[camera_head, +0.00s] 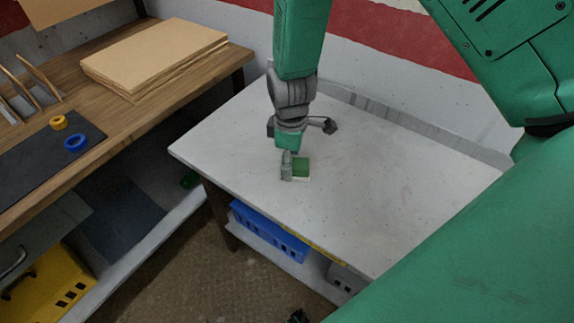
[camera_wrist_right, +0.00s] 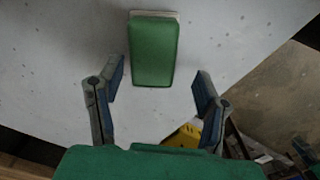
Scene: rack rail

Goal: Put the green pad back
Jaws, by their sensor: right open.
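The green pad (camera_head: 301,167) is a small block with a pale layer under it, and it lies on the white-topped table. In the right wrist view the green pad (camera_wrist_right: 153,52) sits ahead of the fingers, its near end between the tips. My right gripper (camera_head: 289,163) hangs down just above the table at the pad's left side. In the wrist view my right gripper (camera_wrist_right: 160,84) is open, with a gap on each side of the pad. My left gripper cannot be made out.
The white table (camera_head: 390,190) is otherwise clear. A blue crate (camera_head: 268,232) stands on the shelf below. At left, a wooden bench (camera_head: 160,99) holds stacked boards (camera_head: 155,55), a dark mat (camera_head: 45,158), a yellow ring (camera_head: 58,122) and a blue ring (camera_head: 75,142).

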